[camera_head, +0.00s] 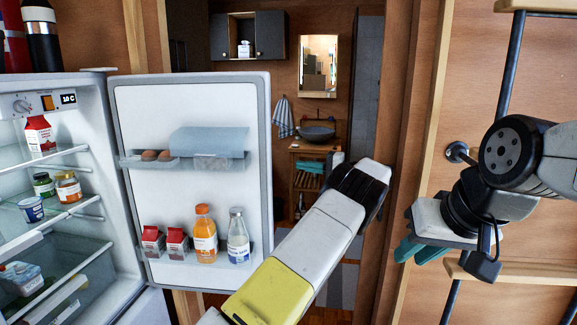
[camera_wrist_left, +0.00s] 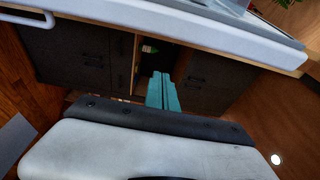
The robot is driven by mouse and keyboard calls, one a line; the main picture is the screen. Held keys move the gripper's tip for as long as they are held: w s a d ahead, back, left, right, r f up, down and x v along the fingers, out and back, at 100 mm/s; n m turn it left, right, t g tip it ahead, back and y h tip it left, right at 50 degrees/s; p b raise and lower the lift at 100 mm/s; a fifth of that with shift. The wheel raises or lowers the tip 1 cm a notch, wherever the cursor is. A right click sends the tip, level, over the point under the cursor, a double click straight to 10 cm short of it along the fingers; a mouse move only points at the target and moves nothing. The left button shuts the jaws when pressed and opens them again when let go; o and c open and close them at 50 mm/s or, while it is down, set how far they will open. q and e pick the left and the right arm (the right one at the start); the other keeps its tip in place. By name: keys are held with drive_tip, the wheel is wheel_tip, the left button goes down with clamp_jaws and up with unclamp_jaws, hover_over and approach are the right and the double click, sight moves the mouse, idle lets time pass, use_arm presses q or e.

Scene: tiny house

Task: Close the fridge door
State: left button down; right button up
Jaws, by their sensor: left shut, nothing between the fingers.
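The fridge door (camera_head: 190,105) stands wide open in the head view, its white inner side with shelves facing me. The fridge (camera_head: 88,85) is at the left, its lit interior exposed. My left arm rises from the bottom middle, in front of the door's lower right side in the picture; I cannot tell whether it touches the door. Its gripper is not clear in the head view. The left wrist view shows my left gripper (camera_wrist_left: 164,92) shut and empty, its teal fingers together. My right gripper (camera_head: 420,250) is at the right, away from the door; its finger gap is unclear.
The door shelves hold eggs (camera_head: 157,156), cartons (camera_head: 177,243), an orange bottle (camera_head: 204,235) and a white bottle (camera_head: 238,238). Food stands inside the fridge. A doorway beyond shows a sink (camera_head: 317,133) and a mirror (camera_head: 318,62). Dark cabinets (camera_wrist_left: 70,55) show in the left wrist view.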

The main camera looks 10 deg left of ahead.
use_arm(q)
drive_tip(key=x, duration=0.9)
drive_tip(key=shift+s+d, duration=0.15)
drive_tip(key=shift+s, duration=0.85)
drive_tip(key=shift+s+d, duration=0.1)
drive_tip(key=shift+s, duration=0.9)
